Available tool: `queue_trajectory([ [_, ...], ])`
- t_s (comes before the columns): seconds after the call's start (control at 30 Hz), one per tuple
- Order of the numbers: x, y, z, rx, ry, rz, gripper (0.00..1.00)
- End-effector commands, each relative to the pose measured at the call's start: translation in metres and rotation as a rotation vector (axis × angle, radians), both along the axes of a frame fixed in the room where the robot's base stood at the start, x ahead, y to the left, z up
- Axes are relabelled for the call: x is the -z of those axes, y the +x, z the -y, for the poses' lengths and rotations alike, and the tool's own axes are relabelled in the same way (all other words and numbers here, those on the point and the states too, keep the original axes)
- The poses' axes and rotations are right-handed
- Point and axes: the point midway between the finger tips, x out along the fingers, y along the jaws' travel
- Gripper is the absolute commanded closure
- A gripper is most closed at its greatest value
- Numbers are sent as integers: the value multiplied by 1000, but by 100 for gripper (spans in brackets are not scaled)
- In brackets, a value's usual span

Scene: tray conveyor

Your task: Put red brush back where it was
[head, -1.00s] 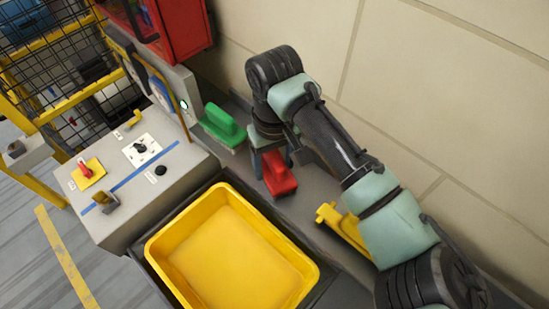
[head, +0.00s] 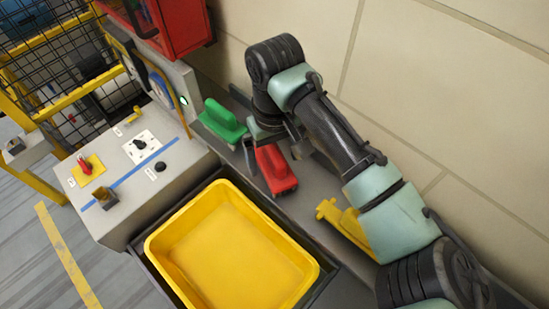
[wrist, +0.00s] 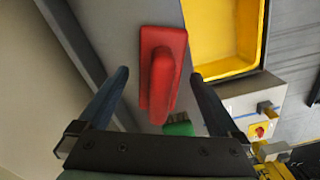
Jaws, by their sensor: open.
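The red brush (head: 277,172) lies on the grey ledge between the yellow tray and the wall. It stands between a green brush (head: 222,121) and a yellow brush (head: 346,222). My gripper (head: 273,149) is over the red brush, with its fingers spread on either side. In the wrist view the red brush (wrist: 164,68) shows between the two open fingertips, with gaps on both sides. The green brush's edge (wrist: 180,129) shows behind the gripper's palm. I cannot tell how far down the fingers reach.
The empty yellow tray (head: 160,245) sits in front of the ledge. A control panel box (head: 125,205) with a red knob (head: 84,166) is at left. The beige wall (head: 440,70) closes the right side. My arm partly covers the yellow brush.

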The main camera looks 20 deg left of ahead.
Motion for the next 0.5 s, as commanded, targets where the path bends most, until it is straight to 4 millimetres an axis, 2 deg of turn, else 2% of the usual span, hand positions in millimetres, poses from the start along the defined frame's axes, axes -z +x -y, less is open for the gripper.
queue_trajectory([
  [0.4,-87,1,0,-1,0,6,1],
  [0.5,-99,1,0,-1,-2,4,1],
])
